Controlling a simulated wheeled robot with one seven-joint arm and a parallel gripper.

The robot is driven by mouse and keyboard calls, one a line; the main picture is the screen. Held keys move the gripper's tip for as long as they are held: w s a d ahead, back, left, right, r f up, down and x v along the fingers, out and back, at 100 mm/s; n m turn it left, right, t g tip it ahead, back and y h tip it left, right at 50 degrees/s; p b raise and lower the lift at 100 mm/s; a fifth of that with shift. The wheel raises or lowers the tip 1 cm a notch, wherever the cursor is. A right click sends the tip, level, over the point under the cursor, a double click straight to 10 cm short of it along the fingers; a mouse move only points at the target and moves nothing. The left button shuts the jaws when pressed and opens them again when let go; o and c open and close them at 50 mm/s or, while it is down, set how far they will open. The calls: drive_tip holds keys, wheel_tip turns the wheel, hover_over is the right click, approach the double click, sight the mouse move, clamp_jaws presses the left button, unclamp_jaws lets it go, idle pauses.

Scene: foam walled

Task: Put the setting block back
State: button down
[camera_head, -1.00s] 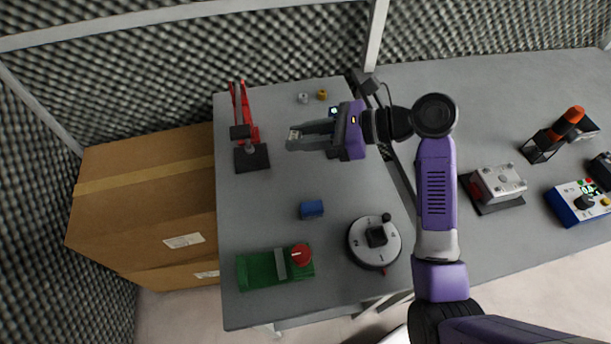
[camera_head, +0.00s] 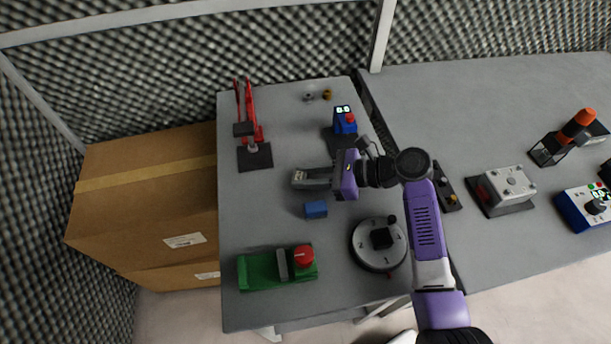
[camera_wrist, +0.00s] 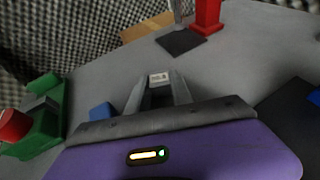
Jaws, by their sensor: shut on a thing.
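A small pale grey block with dark marks (camera_head: 299,176), which I take for the setting block, is held at the tips of my gripper (camera_head: 302,180). My gripper is shut on it, above the grey table (camera_head: 270,225). In the wrist view the block (camera_wrist: 159,77) shows between the fingertips (camera_wrist: 158,84), its lower part hidden by the fingers. A plain blue block (camera_head: 316,209) lies on the table just below my gripper in the picture. It also shows at the left of the fingers in the wrist view (camera_wrist: 101,111).
A red press on a dark base (camera_head: 255,157) stands at the upper left. A blue device with a display (camera_head: 345,122) is above my gripper. A green fixture with a red knob (camera_head: 262,270) and a round dial (camera_head: 380,245) stand in front. The left middle table is clear.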

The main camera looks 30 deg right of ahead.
drive_tip(key=c, duration=1.1)
unclamp_jaws()
drive_tip(key=shift+f, duration=0.1)
drive_tip(key=shift+r, duration=0.2)
drive_tip(key=v, duration=1.2)
drive_tip(key=shift+f, duration=0.1)
